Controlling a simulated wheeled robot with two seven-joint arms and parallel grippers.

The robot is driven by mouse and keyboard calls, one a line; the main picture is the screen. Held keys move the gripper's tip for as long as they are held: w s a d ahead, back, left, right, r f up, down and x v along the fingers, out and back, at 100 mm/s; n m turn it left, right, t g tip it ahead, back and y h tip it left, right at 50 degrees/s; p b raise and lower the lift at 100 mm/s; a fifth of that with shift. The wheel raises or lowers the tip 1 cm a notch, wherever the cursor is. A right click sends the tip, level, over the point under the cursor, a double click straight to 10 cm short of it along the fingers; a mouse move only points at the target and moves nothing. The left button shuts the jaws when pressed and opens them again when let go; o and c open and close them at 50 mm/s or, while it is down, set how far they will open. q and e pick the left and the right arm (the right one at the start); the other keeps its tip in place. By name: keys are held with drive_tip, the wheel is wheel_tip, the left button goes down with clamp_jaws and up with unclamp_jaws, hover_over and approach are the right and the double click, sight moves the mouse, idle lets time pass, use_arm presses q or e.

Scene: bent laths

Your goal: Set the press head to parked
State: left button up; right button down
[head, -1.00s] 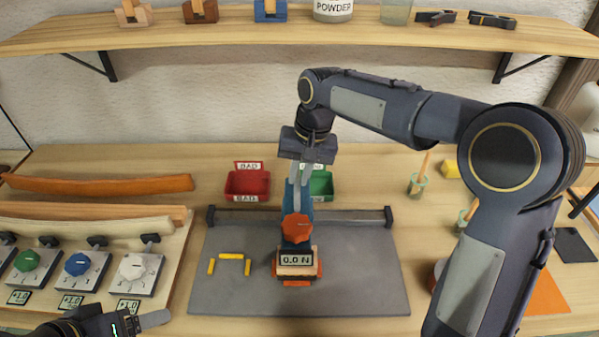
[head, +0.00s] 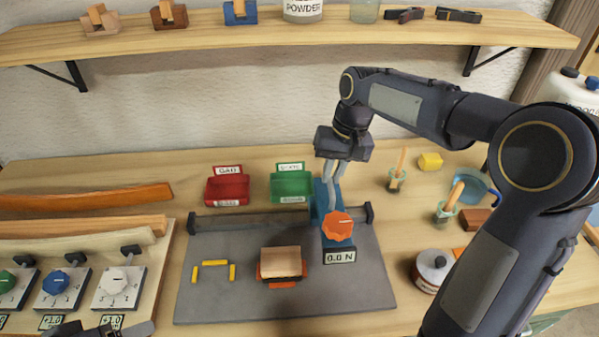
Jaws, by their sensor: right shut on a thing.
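The press head (head: 325,203) is a blue body with an orange knob (head: 338,226) and a display (head: 339,256) reading 0.0 N. It sits on the rail (head: 250,219), close to its right end stop (head: 366,213). My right gripper (head: 334,188) reaches down from above and is shut on the press head's upper part. The wooden block (head: 281,262) in its orange holder stands on the grey plate (head: 215,300), left of the press head and clear of it. Part of my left gripper (head: 138,329) shows at the bottom left edge; its fingers are not clear.
A red bin (head: 227,190) and a green bin (head: 291,187) stand behind the rail. Yellow pieces (head: 213,263) lie on the plate's left. Knob boxes (head: 119,288) and laths (head: 85,198) are at left. Cups (head: 396,180) and a lidded jar (head: 433,268) stand at right.

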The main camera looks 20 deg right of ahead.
drive_tip(key=s+d, duration=0.1)
drive_tip(key=d, duration=0.6)
drive_tip(key=shift+s+d, duration=0.2)
drive_tip(key=shift+d, duration=0.05)
drive_tip(key=shift+r, duration=0.1)
drive_tip(key=c, duration=1.5)
unclamp_jaws()
drive_tip(key=shift+d, duration=0.2)
drive_tip(key=shift+o, duration=0.2)
drive_tip(key=shift+a, duration=0.15)
wheel_tip(320, 180, up, 8)
drive_tip(key=d, duration=0.1)
drive_tip(key=shift+s+d+f, duration=0.2)
drive_tip(key=shift+d, duration=0.1)
